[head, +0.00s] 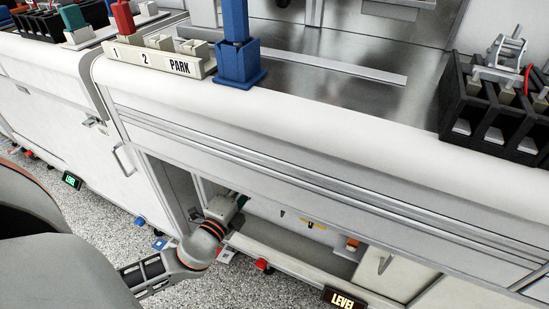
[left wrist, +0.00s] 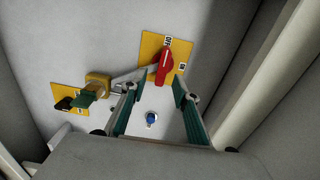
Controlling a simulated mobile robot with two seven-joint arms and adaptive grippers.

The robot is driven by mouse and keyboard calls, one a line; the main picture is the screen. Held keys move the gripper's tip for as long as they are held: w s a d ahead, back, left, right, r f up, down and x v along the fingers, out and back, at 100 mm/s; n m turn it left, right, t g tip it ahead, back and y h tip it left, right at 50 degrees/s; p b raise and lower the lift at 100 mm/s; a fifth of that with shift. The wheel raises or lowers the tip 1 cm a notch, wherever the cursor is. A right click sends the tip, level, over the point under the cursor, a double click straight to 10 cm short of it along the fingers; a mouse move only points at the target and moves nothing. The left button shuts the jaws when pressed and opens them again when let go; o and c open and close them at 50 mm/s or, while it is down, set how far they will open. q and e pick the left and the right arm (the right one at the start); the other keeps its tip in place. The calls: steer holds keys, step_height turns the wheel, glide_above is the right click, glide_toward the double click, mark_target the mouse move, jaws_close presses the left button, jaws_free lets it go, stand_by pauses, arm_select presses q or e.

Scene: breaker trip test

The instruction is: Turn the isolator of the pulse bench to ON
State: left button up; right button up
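The isolator is a red rotary handle (left wrist: 164,66) on a yellow plate (left wrist: 150,48) in the left wrist view. OFF is printed at the plate's top and ON at its right; the handle's upper end points towards OFF. My left gripper (left wrist: 158,90) is open, its green-padded fingers spread just in front of the handle, which shows between and beyond the tips. I cannot tell whether either finger touches it. In the head view my left gripper (head: 228,206) reaches into the opening under the bench; the isolator is not visible there. My right gripper is not in view.
Left of the isolator are a brass-coloured block (left wrist: 98,84) with a green part and another yellow plate (left wrist: 68,98). A blue button (left wrist: 151,118) is below the handle. The bench front (head: 300,150) overhangs the opening. A LEVEL display (head: 343,299) is near the floor.

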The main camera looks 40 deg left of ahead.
arm_select(q)
steer(key=shift+r+x, duration=0.15)
steer(key=shift+x, duration=1.9)
steer(key=shift+r+x, duration=0.15)
steer(key=shift+x, duration=1.85)
jaws_close()
